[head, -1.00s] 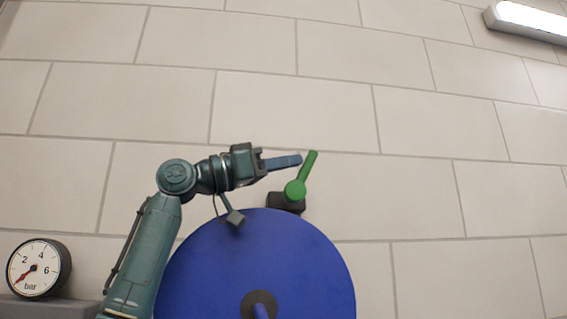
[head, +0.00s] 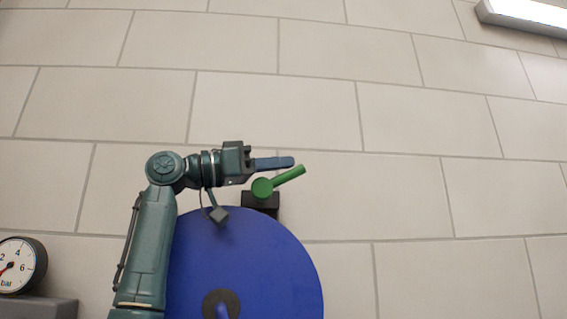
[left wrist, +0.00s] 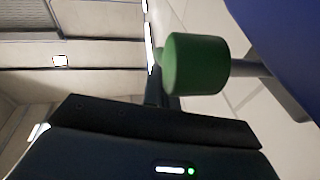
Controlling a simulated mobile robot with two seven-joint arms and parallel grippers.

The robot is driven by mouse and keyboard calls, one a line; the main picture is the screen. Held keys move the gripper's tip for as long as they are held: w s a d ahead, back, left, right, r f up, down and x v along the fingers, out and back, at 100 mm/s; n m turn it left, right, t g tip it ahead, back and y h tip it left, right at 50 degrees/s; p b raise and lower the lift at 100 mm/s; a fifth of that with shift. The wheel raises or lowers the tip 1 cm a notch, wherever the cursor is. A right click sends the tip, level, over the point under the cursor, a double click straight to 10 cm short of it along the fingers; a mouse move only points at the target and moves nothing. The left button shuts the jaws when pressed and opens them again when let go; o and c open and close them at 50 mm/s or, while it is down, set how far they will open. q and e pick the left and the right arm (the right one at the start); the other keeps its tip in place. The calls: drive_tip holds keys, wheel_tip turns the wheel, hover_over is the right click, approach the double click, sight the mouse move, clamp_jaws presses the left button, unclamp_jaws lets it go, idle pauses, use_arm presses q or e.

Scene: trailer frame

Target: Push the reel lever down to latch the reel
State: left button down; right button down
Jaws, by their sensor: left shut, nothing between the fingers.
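The green reel lever (head: 289,176) sits on a dark block (head: 261,203) above the blue reel (head: 250,255). It slants up to the right at a shallow angle from its round hub (head: 262,188). My left gripper (head: 290,162) is shut and empty, its fingers level and pointing right, just above the lever. I cannot tell whether they touch. In the left wrist view a green cylindrical part of the lever (left wrist: 196,63) shows close to the dark gripper body, with the blue reel (left wrist: 290,35) at upper right. My right gripper is not in view.
A round pressure gauge (head: 17,265) stands at the left on a grey ledge (head: 45,307). A tiled wall (head: 420,215) fills the background. A lamp (head: 525,17) is at the upper right. The space right of the lever is free.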

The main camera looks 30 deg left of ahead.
use_arm(q)
drive_tip(key=shift+d, duration=0.1)
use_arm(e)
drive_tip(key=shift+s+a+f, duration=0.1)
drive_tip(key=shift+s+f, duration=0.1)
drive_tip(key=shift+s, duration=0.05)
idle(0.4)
use_arm(q)
drive_tip(key=shift+s, duration=0.1)
idle(0.7)
drive_tip(key=shift+s+a+f, duration=0.15)
drive_tip(key=shift+a, duration=0.1)
drive_tip(key=b+v, duration=0.3)
drive_tip(key=v, duration=0.9)
drive_tip(key=shift+s+a, duration=0.2)
drive_tip(key=shift+s, duration=0.05)
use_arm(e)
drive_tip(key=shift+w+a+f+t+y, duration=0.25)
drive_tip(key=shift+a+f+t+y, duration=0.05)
